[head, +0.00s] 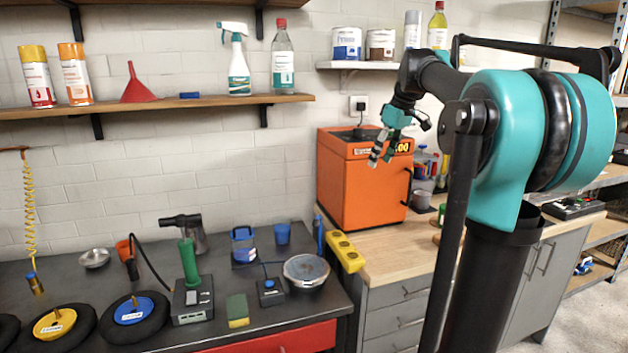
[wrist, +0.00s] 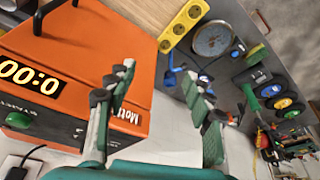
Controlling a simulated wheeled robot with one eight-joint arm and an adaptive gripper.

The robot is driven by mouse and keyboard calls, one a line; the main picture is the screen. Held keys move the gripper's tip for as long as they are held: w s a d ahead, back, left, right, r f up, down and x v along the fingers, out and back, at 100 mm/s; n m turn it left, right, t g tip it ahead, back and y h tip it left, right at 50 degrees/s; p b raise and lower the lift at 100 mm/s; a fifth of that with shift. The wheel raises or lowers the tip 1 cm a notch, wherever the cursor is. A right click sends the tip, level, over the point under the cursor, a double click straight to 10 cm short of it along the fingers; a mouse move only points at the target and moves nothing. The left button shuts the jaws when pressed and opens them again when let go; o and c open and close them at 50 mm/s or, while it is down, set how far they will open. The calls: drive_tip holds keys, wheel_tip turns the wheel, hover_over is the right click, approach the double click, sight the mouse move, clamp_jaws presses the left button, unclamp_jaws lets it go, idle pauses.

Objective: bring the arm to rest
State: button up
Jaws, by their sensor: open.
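My gripper (head: 379,150) is raised in the air in front of the orange oven-like box (head: 345,188) in the head view. In the wrist view, my gripper (wrist: 160,105) shows its two fingers spread apart with nothing between them. The orange box (wrist: 70,55) with its lit display is close on the left of the wrist view. My arm reaches up and across from the right of the head view, with its elbow bent. Whether the fingers touch the box cannot be told from the head view.
A wooden shelf (head: 190,104) with cans and bottles runs along the wall. A wood-topped cabinet (head: 390,258) supports the orange box.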

drive_tip(key=s+f+m+h, duration=0.1)
drive_tip(key=s+f+m, duration=0.2)
drive_tip(key=s+f, duration=0.6)
drive_tip(key=s+f+m+t, duration=0.1)
drive_tip(key=s+f+m, duration=0.1)
drive_tip(key=s+f, duration=0.7)
drive_tip(key=s+f+m+h, duration=0.1)
drive_tip(key=s+f+m, duration=0.2)
drive_tip(key=s+f, duration=0.6)
wheel_tip(320, 180, down, 11)
drive_tip(key=shift+s+a+r+m+t+h, duration=0.15)
drive_tip(key=shift+s+a+m+t+h, duration=0.05)
drive_tip(key=shift+m+t+h, duration=0.1)
